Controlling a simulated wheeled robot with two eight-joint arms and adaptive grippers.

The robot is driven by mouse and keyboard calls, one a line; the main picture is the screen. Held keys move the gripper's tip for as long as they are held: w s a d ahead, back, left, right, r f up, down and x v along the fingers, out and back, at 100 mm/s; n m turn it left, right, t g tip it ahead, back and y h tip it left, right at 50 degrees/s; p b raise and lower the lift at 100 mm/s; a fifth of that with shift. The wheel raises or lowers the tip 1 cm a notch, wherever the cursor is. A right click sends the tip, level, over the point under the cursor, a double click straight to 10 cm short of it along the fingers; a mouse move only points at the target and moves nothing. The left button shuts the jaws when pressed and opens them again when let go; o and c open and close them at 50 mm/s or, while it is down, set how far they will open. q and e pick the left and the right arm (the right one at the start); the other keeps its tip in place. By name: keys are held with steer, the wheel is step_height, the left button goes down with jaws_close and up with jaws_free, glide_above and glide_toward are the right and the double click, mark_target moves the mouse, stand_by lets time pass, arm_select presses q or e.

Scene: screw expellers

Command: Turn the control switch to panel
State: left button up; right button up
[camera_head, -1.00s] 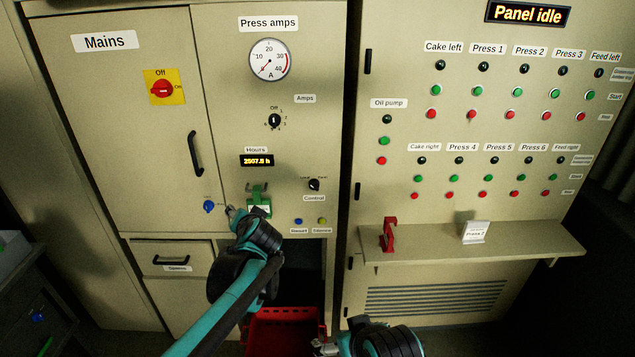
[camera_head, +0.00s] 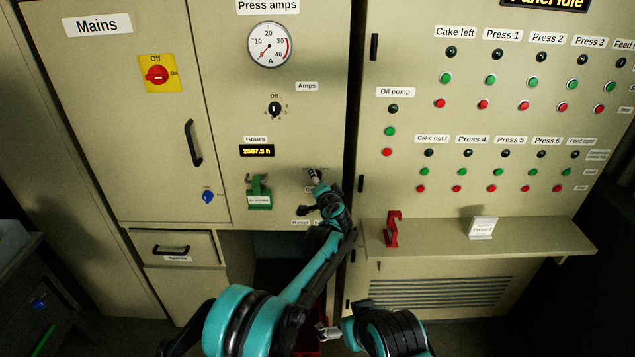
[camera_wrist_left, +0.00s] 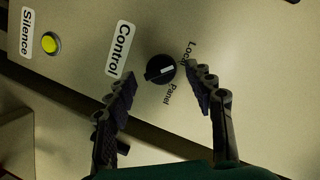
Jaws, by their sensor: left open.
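The control switch (camera_wrist_left: 160,69) is a round black knob with a white pointer line, on the beige cabinet front. In the left wrist view its line points right and slightly up, nearer the Local label (camera_wrist_left: 188,52) than the Panel label (camera_wrist_left: 170,94). The Control label (camera_wrist_left: 121,49) is beside it. My left gripper (camera_wrist_left: 162,78) is open, its fingers on either side of the knob in the picture; contact cannot be seen. In the head view my left gripper (camera_head: 314,180) covers most of the switch. My right gripper (camera_head: 327,331) is low at the bottom, its jaws unclear.
A green lockout piece with a white tag (camera_head: 259,192) is on the cabinet left of my left gripper. A yellow button (camera_wrist_left: 50,43) is by the Silence label. A shelf (camera_head: 530,238) with a red bracket (camera_head: 393,229) and a small sign (camera_head: 482,228) juts out at right.

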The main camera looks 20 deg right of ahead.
arm_select(q)
steer(key=shift+w+f, duration=0.1)
steer(key=shift+w, duration=0.5)
steer(key=shift+c, duration=0.4)
